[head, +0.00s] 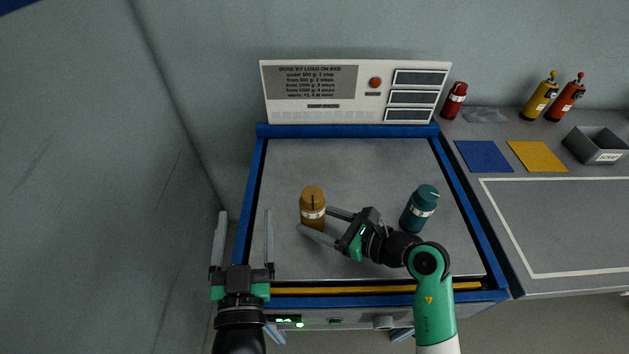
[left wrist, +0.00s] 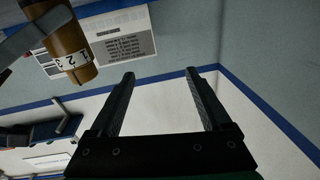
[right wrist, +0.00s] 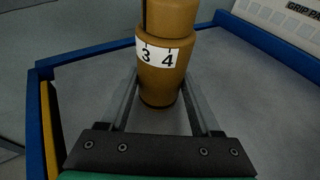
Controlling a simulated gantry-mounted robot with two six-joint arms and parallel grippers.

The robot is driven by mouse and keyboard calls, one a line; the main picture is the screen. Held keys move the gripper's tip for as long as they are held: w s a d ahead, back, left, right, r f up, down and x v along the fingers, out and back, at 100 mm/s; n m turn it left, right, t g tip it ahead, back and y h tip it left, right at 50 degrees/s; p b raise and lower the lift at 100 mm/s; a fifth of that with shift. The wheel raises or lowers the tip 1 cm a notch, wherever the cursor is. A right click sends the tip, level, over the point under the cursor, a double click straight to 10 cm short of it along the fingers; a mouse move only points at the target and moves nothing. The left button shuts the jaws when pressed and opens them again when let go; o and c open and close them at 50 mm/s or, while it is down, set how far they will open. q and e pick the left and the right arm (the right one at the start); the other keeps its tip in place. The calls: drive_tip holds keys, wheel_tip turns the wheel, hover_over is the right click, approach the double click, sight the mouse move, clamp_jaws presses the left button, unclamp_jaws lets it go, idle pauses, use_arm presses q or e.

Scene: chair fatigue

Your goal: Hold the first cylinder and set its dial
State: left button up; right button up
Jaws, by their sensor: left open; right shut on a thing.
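A brown-orange cylinder (head: 312,207) stands upright on the grey bed inside the blue frame, left of the middle. It has a white number band, reading 3 and 4 in the right wrist view (right wrist: 160,58) and 1, 2, 3 in the left wrist view (left wrist: 73,60). My right gripper (head: 318,223) is shut on its lower body, below the band. A teal cylinder (head: 420,208) with a white band stands to the right on the bed, apart from my gripper. My left gripper (head: 245,222) is open and empty, left of the brown cylinder, over the bed's left edge.
A white panel (head: 318,90) with dose text, a red button (head: 375,82) and dark displays stands behind the bed. On the right table are a red bottle (head: 454,100), yellow and red pump bottles, blue (head: 484,156) and yellow (head: 537,156) mats and a grey bin (head: 594,146).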

sight(314, 188)
use_arm(q)
drive_tip(key=s+d+m+h, duration=0.2)
drive_tip(key=d+h, duration=0.3)
drive_tip(key=d, duration=0.5)
drive_tip(key=shift+g, duration=0.3)
drive_tip(key=w, duration=0.4)
drive_tip(key=w+d, duration=0.1)
drive_tip(key=w, duration=0.3)
drive_tip(key=w+d, duration=0.1)
drive_tip(key=w, duration=0.3)
drive_tip(key=shift+f, duration=0.3)
drive_tip(key=shift+y, duration=0.4)
clamp_jaws()
